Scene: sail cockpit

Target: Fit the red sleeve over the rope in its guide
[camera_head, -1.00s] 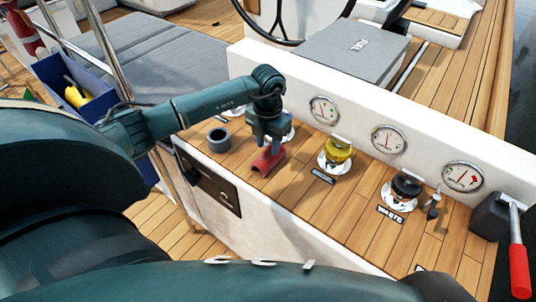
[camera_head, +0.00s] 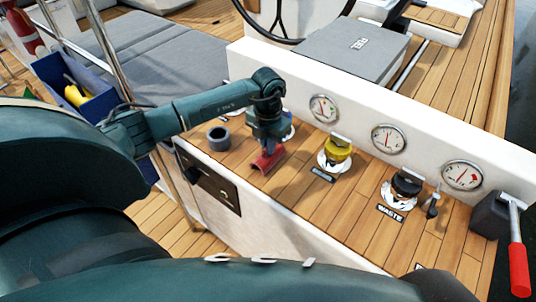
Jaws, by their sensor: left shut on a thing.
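The red sleeve (camera_head: 266,161) is a short half-open channel on the wooden console top, left of the yellow cap. My left gripper (camera_head: 268,146) points down over it and is shut on it. The sleeve appears to be at deck level; whether it touches the wood is hard to tell. I cannot make out a rope or its guide; the gripper and arm hide part of the console behind the sleeve. My right gripper is not in view.
A grey ring (camera_head: 219,138) stands left of the sleeve. A yellow cap (camera_head: 337,149) and a black cap (camera_head: 406,184) sit to the right. Gauges (camera_head: 388,139) line the white wall behind. A red-handled lever (camera_head: 519,268) is at far right. The console's front edge is close.

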